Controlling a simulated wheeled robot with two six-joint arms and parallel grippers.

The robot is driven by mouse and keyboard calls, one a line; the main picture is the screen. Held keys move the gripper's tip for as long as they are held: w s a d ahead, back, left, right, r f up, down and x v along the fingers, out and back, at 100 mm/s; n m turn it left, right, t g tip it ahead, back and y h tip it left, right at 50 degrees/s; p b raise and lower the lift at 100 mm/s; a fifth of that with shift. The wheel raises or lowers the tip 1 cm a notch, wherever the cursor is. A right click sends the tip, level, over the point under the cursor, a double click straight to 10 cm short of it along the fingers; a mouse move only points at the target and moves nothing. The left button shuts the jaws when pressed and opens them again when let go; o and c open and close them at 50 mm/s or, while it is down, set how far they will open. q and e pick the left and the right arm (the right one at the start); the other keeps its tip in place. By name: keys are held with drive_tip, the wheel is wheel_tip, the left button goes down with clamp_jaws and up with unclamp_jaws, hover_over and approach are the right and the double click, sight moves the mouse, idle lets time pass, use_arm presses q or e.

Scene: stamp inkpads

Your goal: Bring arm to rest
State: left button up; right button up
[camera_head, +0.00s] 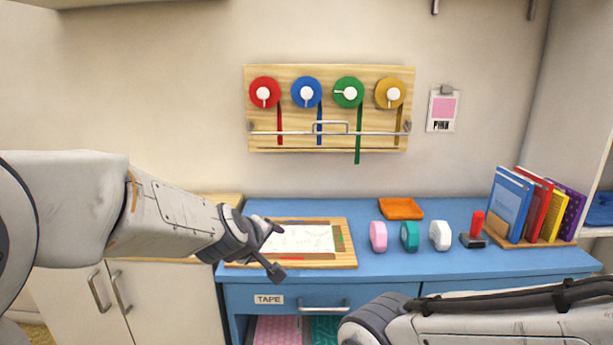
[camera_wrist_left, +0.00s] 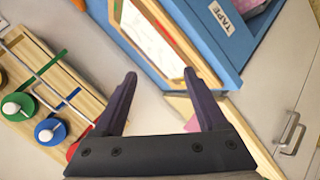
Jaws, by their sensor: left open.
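My left gripper (camera_head: 275,249) reaches in from the left in the head view, in front of the left part of the blue desk (camera_head: 460,258). Its two dark fingers are spread with nothing between them, as the left wrist view (camera_wrist_left: 160,88) also shows. Behind it a wooden board (camera_head: 345,258) with a white sheet (camera_head: 305,239) lies on the desk. My right arm shows only as a link at the lower right of the head view; its gripper is out of view.
Pink (camera_head: 378,237), teal (camera_head: 409,236) and white (camera_head: 439,235) rounded pieces, a red-handled stamp (camera_head: 476,226), an orange tray (camera_head: 401,208) and upright books (camera_head: 513,203) stand on the desk. A wooden rack (camera_head: 330,70) with colored tape rolls hangs on the wall. The drawer (camera_head: 300,299) is labelled TAPE.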

use_arm(q)
drive_tip(key=s+a+f+m+g+y, duration=0.1)
drive_tip(key=s+a+f+m+g, duration=0.35)
drive_tip(key=s+f, duration=0.4)
drive_tip(key=s+a+f+m+g+y, duration=0.1)
drive_tip(key=s+a+f+m+g, duration=0.2)
drive_tip(key=s+a+f+m, duration=0.5)
drive_tip(key=s+d+r+m+g, duration=0.1)
drive_tip(key=s+d+r+m, duration=0.15)
drive_tip(key=s+d, duration=0.55)
drive_tip(key=s+d+r+m+g, duration=0.15)
drive_tip(key=s+d+r, duration=0.25)
drive_tip(key=s+d, duration=0.4)
wheel_tip(320, 180, up, 21)
drive_tip(key=p, duration=2.1)
drive_tip(key=shift+s+h, duration=0.25)
drive_tip(key=shift+h, duration=0.15)
